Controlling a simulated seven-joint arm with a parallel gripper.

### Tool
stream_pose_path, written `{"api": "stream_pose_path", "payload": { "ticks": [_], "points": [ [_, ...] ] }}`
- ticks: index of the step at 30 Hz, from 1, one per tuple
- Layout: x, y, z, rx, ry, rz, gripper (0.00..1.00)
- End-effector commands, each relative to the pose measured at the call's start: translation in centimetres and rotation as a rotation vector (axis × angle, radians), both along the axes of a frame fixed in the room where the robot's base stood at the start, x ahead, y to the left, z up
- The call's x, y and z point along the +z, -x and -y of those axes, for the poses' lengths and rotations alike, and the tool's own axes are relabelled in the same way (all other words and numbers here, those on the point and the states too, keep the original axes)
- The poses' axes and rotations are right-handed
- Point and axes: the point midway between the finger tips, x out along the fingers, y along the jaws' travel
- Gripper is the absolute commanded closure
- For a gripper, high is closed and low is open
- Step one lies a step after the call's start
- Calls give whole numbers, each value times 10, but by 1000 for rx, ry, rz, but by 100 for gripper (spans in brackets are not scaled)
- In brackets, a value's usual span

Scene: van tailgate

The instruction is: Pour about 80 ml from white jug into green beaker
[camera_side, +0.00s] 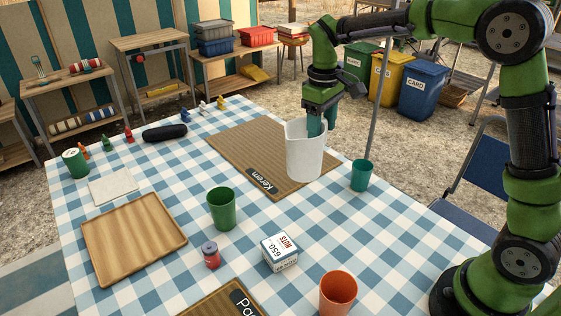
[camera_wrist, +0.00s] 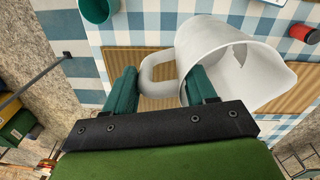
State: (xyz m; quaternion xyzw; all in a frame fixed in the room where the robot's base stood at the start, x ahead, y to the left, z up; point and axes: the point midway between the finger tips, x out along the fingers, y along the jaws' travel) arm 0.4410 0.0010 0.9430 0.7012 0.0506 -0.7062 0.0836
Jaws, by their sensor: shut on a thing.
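A teal cup (camera_side: 362,175) stands close right of the jug. A NUTS box (camera_side: 280,250), small red jar (camera_side: 211,255) and orange cup (camera_side: 338,293) are in front. A wooden tray (camera_side: 133,236) lies left. Cloth between jug and green beaker is mostly clear.

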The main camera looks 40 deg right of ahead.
Motion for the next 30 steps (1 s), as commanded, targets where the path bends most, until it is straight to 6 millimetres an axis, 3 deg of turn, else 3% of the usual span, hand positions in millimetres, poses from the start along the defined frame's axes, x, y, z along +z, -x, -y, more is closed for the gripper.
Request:
{"api": "stream_pose_path", "payload": {
  "ticks": [6,15,21,30],
  "points": [
    [-11,-55,-12,81,-1,-1,100],
    [-38,-114,-29,181,-8,-2,100],
    [-62,-142,-40,237,-17,0,100],
    [-85,-161,-49,286,-27,4,100]
  ]
}}
